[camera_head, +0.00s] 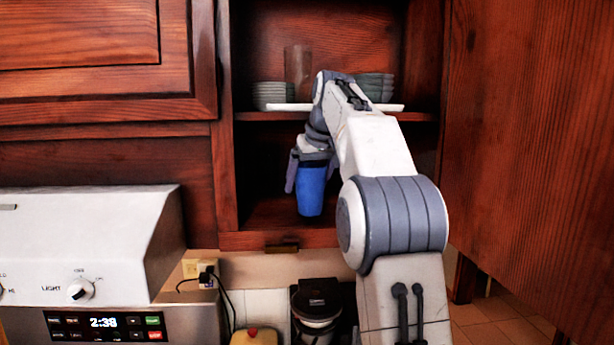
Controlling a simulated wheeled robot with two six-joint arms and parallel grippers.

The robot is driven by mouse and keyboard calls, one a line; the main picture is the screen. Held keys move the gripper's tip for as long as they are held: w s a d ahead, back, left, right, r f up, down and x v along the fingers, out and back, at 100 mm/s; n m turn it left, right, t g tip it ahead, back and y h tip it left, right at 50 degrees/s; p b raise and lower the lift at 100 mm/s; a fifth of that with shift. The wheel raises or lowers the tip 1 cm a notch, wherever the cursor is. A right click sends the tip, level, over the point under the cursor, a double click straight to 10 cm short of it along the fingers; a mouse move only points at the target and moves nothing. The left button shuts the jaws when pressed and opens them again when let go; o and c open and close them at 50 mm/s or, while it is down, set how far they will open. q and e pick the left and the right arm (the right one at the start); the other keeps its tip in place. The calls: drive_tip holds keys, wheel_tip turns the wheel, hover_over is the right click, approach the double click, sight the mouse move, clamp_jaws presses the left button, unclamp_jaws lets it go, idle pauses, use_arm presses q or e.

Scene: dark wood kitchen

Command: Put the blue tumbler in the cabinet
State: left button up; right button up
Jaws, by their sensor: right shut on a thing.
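The blue tumbler (311,190) is upright at the opening of the cabinet (262,213), in its lower compartment and below the middle shelf. My right gripper (308,160) points down and is shut on the tumbler near its top. The tumbler's base appears close to the cabinet floor; I cannot tell whether it touches. My right arm comes up from the lower right and hides part of the shelf and the right side of the lower compartment. My left gripper is not in view.
The shelf (262,116) holds a white tray (392,107), stacked bowls (273,95) and a clear glass (298,68). The open cabinet door (540,150) stands at the right. A white range hood (90,240) is at the left. A coffee maker (317,305) is below.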

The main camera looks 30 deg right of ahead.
drive_tip(key=shift+w+f+b, duration=0.25)
drive_tip(key=shift+f+b, duration=0.05)
drive_tip(key=shift+s+f, duration=0.1)
drive_tip(key=shift+f, duration=0.25)
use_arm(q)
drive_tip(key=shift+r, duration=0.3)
use_arm(e)
drive_tip(key=shift+f, duration=0.1)
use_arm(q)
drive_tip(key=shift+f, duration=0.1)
